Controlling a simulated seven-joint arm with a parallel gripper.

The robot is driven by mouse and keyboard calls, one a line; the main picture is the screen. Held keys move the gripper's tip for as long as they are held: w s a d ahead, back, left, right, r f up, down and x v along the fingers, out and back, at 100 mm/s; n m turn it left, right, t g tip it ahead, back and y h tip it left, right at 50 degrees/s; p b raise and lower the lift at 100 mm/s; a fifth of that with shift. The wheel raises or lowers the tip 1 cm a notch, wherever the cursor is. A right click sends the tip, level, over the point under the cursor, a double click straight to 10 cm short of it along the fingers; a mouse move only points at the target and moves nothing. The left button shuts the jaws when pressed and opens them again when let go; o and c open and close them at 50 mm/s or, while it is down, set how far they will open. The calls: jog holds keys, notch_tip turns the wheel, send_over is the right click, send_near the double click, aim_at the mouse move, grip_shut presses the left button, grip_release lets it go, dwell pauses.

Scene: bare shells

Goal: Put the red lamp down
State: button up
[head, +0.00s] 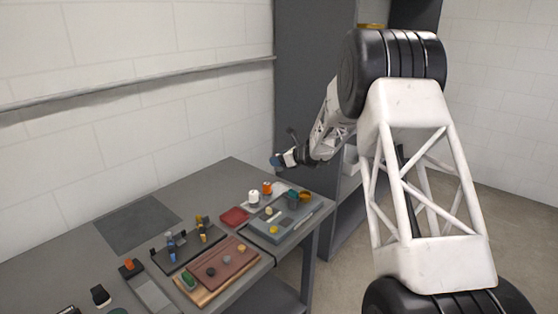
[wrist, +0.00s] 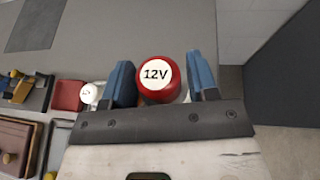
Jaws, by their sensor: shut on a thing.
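In the wrist view, a round red lamp (wrist: 156,94) with a white top marked "12V" sits between the two blue fingers of my gripper (wrist: 160,82). The gripper is shut on it. In the head view, my gripper (head: 283,160) is in the air above the far right end of the grey table (head: 215,178). The lamp is too small or hidden to make out there.
Near the table's right end stand a white round piece (head: 253,197), an orange one (head: 267,188), a red block (head: 234,217) and a grey tray (head: 262,234) with small parts. A reddish board (head: 222,269) lies nearer. A dark flat square (head: 137,227) at the back left is bare. A grey shelf unit (head: 345,215) stands right.

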jog(key=s+d+r, duration=0.3)
jog(key=s+d, duration=0.6)
jog(key=s, duration=0.2)
jog(key=shift+s+r, duration=0.2)
jog(key=shift+r, duration=0.15)
jog(key=shift+d, duration=0.1)
jog(key=shift+f, duration=3.15)
jog(key=shift+f, duration=1.85)
jog(key=shift+f, duration=0.4)
